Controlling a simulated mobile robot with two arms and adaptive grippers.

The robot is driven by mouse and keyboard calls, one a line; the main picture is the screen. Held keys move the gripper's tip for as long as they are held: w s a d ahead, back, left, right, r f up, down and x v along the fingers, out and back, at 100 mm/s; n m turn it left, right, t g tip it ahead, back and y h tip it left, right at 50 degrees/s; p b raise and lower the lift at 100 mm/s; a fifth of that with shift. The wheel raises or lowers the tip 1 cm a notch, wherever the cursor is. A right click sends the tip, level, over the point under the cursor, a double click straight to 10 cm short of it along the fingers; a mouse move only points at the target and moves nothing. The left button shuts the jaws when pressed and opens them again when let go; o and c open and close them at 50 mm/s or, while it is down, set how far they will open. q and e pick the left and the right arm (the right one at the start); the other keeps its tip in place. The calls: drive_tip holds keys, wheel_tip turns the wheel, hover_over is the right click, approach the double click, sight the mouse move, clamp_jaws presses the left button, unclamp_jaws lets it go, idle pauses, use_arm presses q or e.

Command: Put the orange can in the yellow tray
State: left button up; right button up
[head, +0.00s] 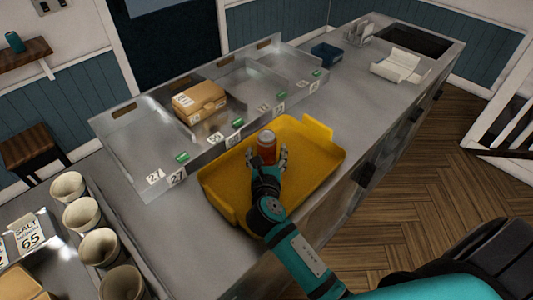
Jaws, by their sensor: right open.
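The orange can (266,147) stands upright in or just above the yellow tray (318,184), near the tray's middle. I cannot tell whether it touches the tray floor. The yellow tray lies on the steel counter. My right gripper (275,160) reaches over the tray from the lower right, with its fingers open around or beside the can's lower part. The fingers hide part of the can's base. My left gripper is not in view.
A steel divided rack (130,112) behind the tray holds a cardboard box (199,101). Several cups (81,216) stand at the lower left. A blue container (326,53) and a white open carton (400,66) are farther back.

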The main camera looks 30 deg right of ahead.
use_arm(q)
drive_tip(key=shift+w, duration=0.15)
use_arm(e)
drive_tip(key=shift+r, duration=0.1)
drive_tip(key=shift+s+a, duration=0.1)
drive_tip(key=shift+s, duration=0.05)
drive_tip(key=b+v, duration=0.1)
drive_tip(key=v, duration=0.9)
drive_tip(key=shift+s+a+b, duration=0.2)
drive_tip(key=shift+s+b, duration=0.15)
drive_tip(key=shift+s+a+r, duration=0.15)
drive_tip(key=shift+s+r, duration=0.05)
drive_tip(key=shift+s, duration=0.2)
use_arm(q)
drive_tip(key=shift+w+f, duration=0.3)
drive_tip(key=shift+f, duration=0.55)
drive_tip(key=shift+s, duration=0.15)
use_arm(e)
drive_tip(key=shift+f, duration=0.1)
